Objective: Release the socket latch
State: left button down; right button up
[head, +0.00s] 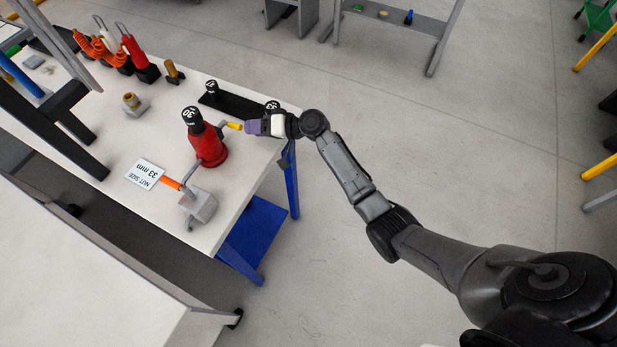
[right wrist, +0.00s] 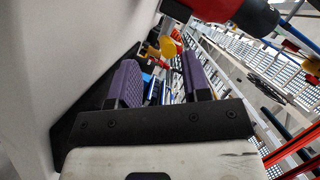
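A red power tool (head: 207,145) stands upright on the white table (head: 232,190), with a black socket (head: 191,117) marked 30 on top. A yellow-tipped latch lever (head: 235,125) sticks out from its right side. My right gripper (head: 250,127), with purple fingers, is just right of the lever. In the right wrist view the fingers are apart and empty, and the yellow tip (right wrist: 168,47) shows beyond the fingertips, within the gap between them. Whether they touch it cannot be told. The red tool body (right wrist: 215,8) is at the top. My left gripper is not in view.
A black socket rack (head: 235,103) with sockets marked on top lies behind my right gripper. A sign (head: 145,174) reads nut size 33 mm. A grey part with an orange handle (head: 198,205) stands in front. Red and orange tools (head: 135,50) stand at the back.

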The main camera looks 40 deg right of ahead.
jog(key=v, duration=0.8)
jog(key=s+a+r+n+g+h+p, duration=0.2)
jog(key=s+a+p, duration=0.1)
jog(key=s+p, duration=0.6)
jog(key=s+a+r+n+g+h+p, duration=0.2)
jog(key=s+a+r+g+p, duration=0.1)
jog(key=s+p, duration=0.6)
jog(key=shift+a+r, duration=0.15)
jog(key=shift+a, duration=0.5)
jog(key=shift+s, duration=0.1)
